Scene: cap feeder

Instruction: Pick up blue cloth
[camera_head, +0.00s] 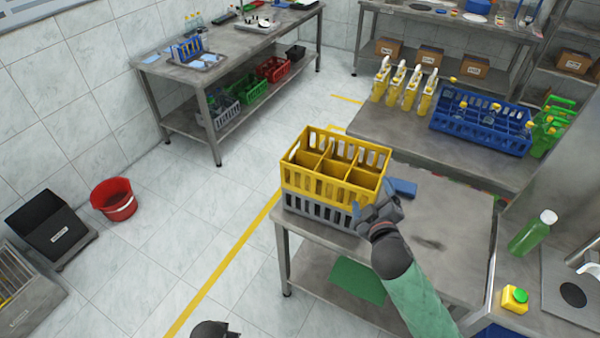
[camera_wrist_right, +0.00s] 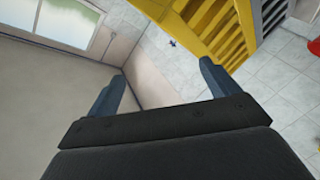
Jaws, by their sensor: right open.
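The cloth does not show in that view. A dark part at the bottom edge of the head view looks like my left gripper (camera_head: 213,329); its fingers cannot be made out.
The yellow divided crate (camera_head: 335,180) sits on a grey crate (camera_head: 318,211) at the table's left; the yellow one also shows in the wrist view (camera_wrist_right: 205,30). The table (camera_head: 445,235) is bare to the right. Behind it stand yellow bottles (camera_head: 411,90) and a blue crate (camera_head: 480,130).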

